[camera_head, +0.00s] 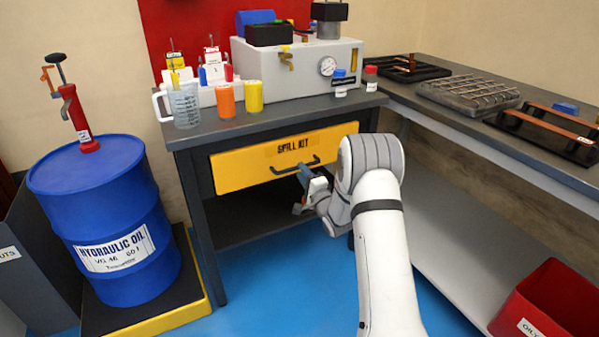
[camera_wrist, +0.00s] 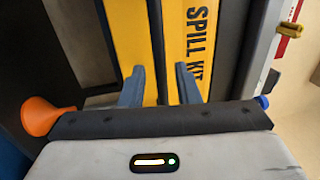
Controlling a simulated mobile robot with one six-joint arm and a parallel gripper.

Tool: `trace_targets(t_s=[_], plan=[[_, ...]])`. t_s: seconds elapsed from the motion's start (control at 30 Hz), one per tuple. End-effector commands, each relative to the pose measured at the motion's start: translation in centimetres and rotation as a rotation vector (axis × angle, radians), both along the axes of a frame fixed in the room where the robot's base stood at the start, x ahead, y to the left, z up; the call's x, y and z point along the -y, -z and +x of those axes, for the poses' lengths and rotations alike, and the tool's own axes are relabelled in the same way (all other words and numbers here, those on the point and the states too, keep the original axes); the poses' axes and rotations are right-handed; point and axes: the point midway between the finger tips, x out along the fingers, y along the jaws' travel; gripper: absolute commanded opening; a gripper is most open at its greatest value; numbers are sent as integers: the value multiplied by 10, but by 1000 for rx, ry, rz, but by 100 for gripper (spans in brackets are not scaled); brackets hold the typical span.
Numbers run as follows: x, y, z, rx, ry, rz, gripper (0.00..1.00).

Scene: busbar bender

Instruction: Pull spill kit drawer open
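The spill kit drawer (camera_head: 235,171) has a yellow front with a "SPILL KIT" label and sits under the dark workbench top. It looks closed, about flush with the bench frame. Its black bar handle (camera_head: 283,171) is below the label. My gripper (camera_head: 305,177) is at the handle, reaching up from the front right. In the wrist view the drawer front (camera_wrist: 128,30) is turned on its side, and the handle (camera_wrist: 157,45) runs between the two blue-grey fingers of my gripper (camera_wrist: 160,75). The fingers stand apart on either side of the handle, with a visible gap.
A blue oil drum (camera_head: 110,200) stands on a yellow-edged pallet at left. Cups, bottles and a grey machine (camera_head: 300,65) stand on the workbench (camera_head: 230,127). A red bin (camera_head: 550,305) is at lower right. Blue floor (camera_head: 285,280) before the drawer is clear except for my arm.

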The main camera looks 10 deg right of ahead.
Motion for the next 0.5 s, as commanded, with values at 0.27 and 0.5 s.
trace_targets(t_s=[0.27,0.5], plan=[[-9,-5,28,-1,0,-1,29],[-9,-6,30,-1,2,-1,29]])
